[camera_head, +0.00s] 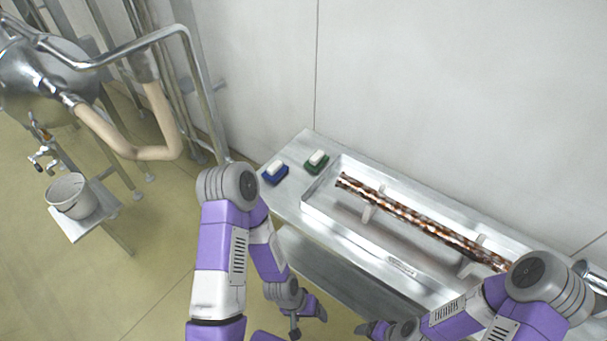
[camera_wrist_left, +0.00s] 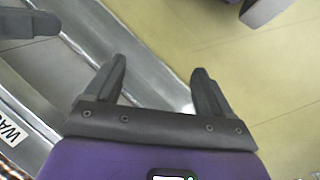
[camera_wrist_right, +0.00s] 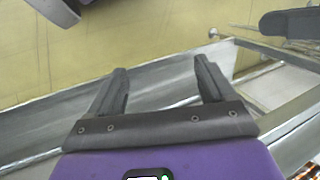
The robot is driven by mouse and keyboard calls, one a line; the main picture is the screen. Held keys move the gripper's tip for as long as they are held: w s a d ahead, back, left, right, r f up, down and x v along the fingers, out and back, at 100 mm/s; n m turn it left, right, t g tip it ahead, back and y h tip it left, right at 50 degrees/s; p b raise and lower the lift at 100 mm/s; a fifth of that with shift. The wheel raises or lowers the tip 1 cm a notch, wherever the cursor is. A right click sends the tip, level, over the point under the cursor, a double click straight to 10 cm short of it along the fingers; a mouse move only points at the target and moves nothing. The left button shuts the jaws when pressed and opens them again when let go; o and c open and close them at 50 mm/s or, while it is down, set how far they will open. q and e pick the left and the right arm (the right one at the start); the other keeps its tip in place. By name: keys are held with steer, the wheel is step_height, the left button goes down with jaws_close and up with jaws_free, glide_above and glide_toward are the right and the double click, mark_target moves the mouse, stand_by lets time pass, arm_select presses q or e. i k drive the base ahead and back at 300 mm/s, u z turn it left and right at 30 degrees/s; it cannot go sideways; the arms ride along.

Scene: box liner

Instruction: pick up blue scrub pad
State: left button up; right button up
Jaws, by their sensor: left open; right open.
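The blue scrub pad (camera_head: 274,177) has a white block on top. It lies at the far left corner of the metal bench, in the head view only. My left gripper (camera_head: 308,321) is low in front of the bench, well apart from the pad; its two fingers stand open and empty in the left wrist view (camera_wrist_left: 159,72). My right gripper (camera_head: 368,330) is at the bottom of the head view, partly cut off; its fingers are open and empty in the right wrist view (camera_wrist_right: 161,68).
A green scrub pad (camera_head: 315,168) with a white top lies just right of the blue one. A metal tray (camera_head: 313,205) holds a long brown mottled rod (camera_head: 420,220) on supports. A wall (camera_head: 450,90) stands behind. A bucket (camera_head: 72,197) and pipework are at the left.

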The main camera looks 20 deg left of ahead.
mark_target(273, 173)
steer(key=u, duration=2.45)
steer(key=i, duration=1.55)
steer(key=z, duration=1.9)
